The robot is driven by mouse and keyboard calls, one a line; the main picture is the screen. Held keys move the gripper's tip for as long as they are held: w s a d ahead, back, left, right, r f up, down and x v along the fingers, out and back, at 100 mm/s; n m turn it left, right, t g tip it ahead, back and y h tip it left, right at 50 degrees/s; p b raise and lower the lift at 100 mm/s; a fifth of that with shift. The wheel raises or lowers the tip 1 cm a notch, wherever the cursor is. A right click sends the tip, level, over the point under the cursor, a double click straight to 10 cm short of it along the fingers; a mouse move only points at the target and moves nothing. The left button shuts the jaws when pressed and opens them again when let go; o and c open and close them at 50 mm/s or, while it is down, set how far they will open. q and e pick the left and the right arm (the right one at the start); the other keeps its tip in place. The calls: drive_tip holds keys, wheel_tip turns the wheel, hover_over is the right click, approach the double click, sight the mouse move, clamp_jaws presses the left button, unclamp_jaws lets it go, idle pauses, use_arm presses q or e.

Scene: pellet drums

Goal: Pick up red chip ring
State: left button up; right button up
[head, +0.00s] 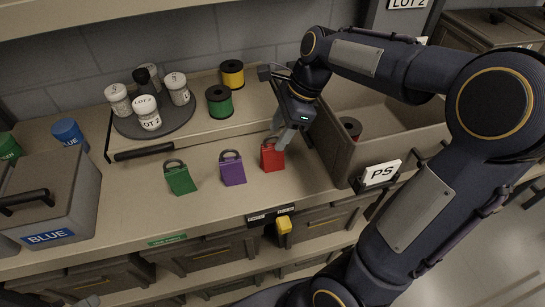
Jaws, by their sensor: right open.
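The red chip ring (271,158), a red tag with a dark loop on top, lies on the counter at the right end of a row of three. My right gripper (284,138) is right at its upper part, with the fingers pointing down and open. The fingers hide part of the red ring's loop, and I cannot tell whether they touch it. A purple chip ring (232,171) and a green chip ring (180,180) lie to the left. My left gripper is not in view.
A round tray (127,131) holds several white-capped jars. Green (219,103) and yellow (232,74) spools stand behind. A grey bin labelled PS (344,160) stands close on the right. A BLUE-labelled box (80,207) is at left. The counter front is clear.

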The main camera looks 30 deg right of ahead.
sight(272, 146)
drive_tip(key=x, duration=0.5)
drive_tip(key=shift+f, duration=0.35)
drive_tip(key=shift+s, duration=0.1)
clamp_jaws()
drive_tip(key=shift+r, duration=0.15)
